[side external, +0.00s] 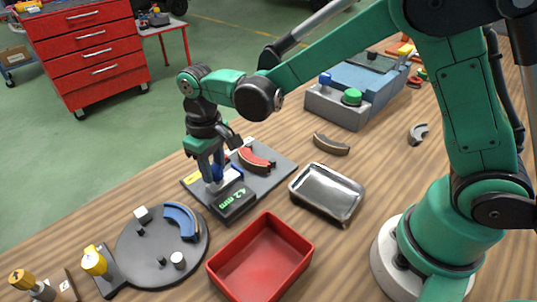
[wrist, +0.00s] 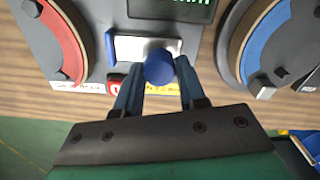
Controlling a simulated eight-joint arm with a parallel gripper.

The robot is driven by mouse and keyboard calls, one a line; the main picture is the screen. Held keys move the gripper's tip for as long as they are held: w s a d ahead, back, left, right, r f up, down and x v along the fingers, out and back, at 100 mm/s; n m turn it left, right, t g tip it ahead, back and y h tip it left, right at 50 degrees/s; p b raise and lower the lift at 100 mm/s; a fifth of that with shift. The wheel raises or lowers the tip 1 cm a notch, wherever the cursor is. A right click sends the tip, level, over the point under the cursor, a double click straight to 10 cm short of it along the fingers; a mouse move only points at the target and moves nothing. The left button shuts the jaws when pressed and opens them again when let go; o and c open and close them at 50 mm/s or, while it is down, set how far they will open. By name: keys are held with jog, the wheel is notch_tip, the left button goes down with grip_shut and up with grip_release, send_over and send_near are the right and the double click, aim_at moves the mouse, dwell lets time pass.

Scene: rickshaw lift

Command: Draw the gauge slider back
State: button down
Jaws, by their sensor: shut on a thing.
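The gauge has a dark display box (side external: 234,202) reading about 4.2 mm, on a grey plate (side external: 282,160). Its display edge (wrist: 172,8) shows at the top of the wrist view. The slider's round blue knob (wrist: 158,66) stands before a pale metal track (wrist: 128,48), with a blue jaw (wrist: 111,46) at the track's left end. My gripper (side external: 213,178) points down over the gauge. In the wrist view, my gripper (wrist: 159,76) has its fingers on both sides of the knob and is shut on it.
A red curved piece (side external: 257,160) lies on the same plate. A round dark turntable (side external: 150,262) with a blue curved piece (side external: 181,222) is nearby. A red tray (side external: 262,262) and a metal tray (side external: 328,193) stand close in front. A grey machine with a green button (side external: 351,97) is behind.

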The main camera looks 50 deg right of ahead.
jog(key=shift+a, duration=1.2)
jog(key=c, duration=0.5)
grip_release()
jog(key=shift+r, duration=2.85)
jog(key=s+d+r+m+t, duration=0.3)
jog(key=s+d+t, duration=0.4)
jog(key=d, duration=0.6)
jog(key=s, duration=0.2)
jog(key=shift+s+d+r, duration=0.25)
jog(key=shift+s+r, duration=0.05)
jog(key=shift+r, duration=0.1)
